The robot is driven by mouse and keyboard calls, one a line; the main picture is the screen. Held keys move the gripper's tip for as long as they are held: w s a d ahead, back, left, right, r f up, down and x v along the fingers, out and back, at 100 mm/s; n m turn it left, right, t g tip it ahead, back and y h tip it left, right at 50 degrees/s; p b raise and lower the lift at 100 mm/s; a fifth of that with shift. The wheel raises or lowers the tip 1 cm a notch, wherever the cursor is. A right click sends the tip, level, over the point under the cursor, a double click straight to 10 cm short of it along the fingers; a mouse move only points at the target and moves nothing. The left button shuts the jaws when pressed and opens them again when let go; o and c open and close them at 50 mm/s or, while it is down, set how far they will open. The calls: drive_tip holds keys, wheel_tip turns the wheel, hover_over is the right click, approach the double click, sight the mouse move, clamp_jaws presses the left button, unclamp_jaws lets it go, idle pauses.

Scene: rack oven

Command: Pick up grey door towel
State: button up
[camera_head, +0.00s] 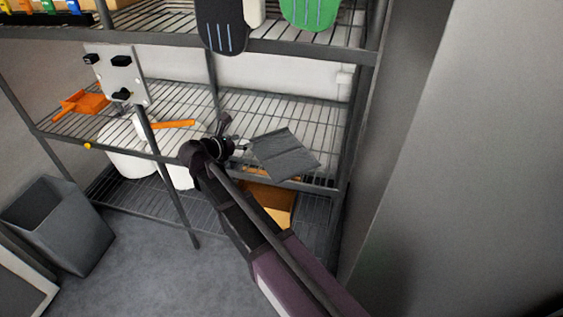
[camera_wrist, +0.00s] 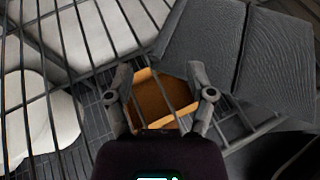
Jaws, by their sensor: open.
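The grey door towel (camera_head: 286,154) lies folded flat on the middle wire shelf, near its front right corner and partly at the front rail. In the wrist view the towel (camera_wrist: 275,55) fills the upper right, dark grey and textured, with a fold line across it. My gripper (camera_head: 226,128) is just left of the towel at shelf height. In the wrist view my gripper's fingers (camera_wrist: 160,72) are spread apart with nothing held between them. The right finger is near the towel's left edge; I cannot tell whether they touch.
The wire shelf (camera_head: 250,105) carries an orange dustpan (camera_head: 80,102) at left. Below are white containers (camera_head: 130,150) and an open brown box (camera_head: 272,205). A grey bin (camera_head: 62,228) stands at left; a wall (camera_head: 480,160) at right.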

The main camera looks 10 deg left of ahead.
sight(252, 139)
drive_tip(key=shift+b+x, duration=1.05)
drive_tip(key=shift+x, duration=1.6)
drive_tip(key=shift+a, duration=0.15)
clamp_jaws()
